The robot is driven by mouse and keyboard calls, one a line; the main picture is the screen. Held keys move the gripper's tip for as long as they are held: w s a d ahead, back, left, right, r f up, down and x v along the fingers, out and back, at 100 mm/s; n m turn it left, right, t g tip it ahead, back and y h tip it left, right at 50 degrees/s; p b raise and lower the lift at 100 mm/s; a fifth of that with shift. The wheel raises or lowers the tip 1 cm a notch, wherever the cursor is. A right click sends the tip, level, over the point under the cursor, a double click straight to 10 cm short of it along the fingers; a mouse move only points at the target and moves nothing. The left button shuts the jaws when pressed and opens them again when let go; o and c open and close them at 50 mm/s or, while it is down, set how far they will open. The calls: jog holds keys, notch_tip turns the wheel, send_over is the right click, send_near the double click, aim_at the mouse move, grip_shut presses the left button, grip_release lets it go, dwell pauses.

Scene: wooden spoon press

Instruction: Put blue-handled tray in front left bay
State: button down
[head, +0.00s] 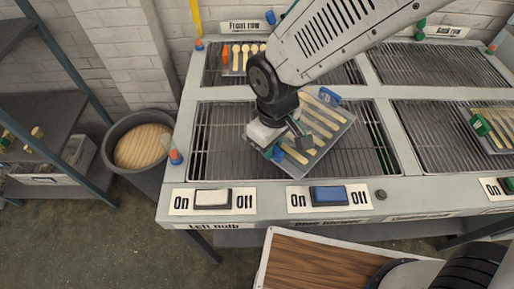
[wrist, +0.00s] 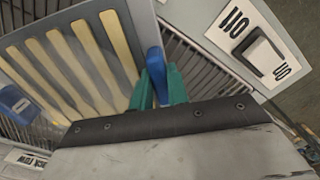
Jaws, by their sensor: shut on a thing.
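The blue-handled tray (head: 341,118) is a grey metal tray with a blue handle at each end and several pale wooden spoons on it. It is turned at an angle over the near left grated bay (head: 215,150) in the head view; I cannot tell whether it touches the grate. My gripper (head: 281,152) is at the tray's near-left end. In the wrist view the tray (wrist: 128,30) fills the upper left, and the teal fingers (wrist: 160,88) are shut on its near blue handle (wrist: 155,72).
An orange-handled tray (head: 235,66) lies in the far left bay. A green-handled tray (head: 484,138) lies in the near right bay. White (head: 212,198) and blue (head: 329,195) switches line the front edge. A bin (head: 116,161) and shelf stand left.

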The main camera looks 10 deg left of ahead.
jog(key=shift+w+a, duration=0.25)
jog(key=shift+a, duration=0.7)
jog(key=shift+a+f, duration=0.1)
jog(key=shift+f, duration=1.8)
jog(key=c, duration=1.4)
grip_release()
jog(key=shift+o, duration=0.2)
notch_tip(320, 180, up, 12)
jog(key=shift+r, duration=0.1)
